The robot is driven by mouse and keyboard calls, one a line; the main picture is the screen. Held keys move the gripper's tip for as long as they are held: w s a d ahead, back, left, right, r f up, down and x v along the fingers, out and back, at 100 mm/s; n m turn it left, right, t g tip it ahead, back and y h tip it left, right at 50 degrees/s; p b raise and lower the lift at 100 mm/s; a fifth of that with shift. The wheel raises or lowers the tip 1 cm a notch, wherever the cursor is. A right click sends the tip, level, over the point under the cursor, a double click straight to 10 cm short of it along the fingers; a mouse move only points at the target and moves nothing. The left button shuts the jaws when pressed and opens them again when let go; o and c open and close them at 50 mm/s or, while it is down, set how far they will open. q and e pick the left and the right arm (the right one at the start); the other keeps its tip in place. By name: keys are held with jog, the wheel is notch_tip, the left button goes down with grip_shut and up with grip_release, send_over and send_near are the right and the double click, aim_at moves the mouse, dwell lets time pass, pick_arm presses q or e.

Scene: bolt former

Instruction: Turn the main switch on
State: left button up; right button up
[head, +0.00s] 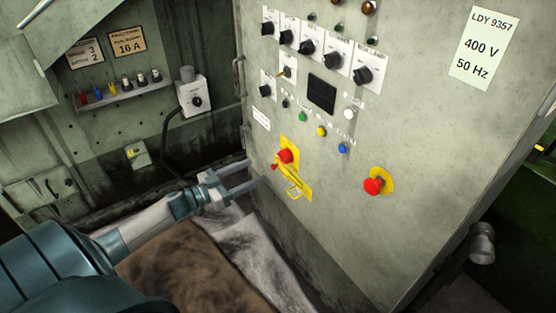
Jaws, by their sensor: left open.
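The grey control cabinet (410,130) fills the middle and right of the head view. A red rotary handle (286,156) sits on a yellow plate (303,184) low on the panel's left side; it looks like the main switch. A yellow loop hangs at the plate's lower part. My left gripper (256,172) is open and empty, its two fingers pointing right at the panel. The fingertips are just left of the red handle; whether they touch the panel is hard to tell. My right gripper is not in view.
A red mushroom button (374,186) on a yellow disc sits to the right of the switch. Black knobs (308,47), small coloured buttons and a dark display (321,94) are above. A grey box with a knob (194,97) is on the back wall. A brown mat (185,265) lies below.

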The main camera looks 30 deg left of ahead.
aim_at(281, 158)
pick_arm(q)
jog(key=x, duration=1)
jog(key=shift+w+d, duration=0.15)
jog(key=shift+w, duration=0.2)
jog(key=c, duration=1.1)
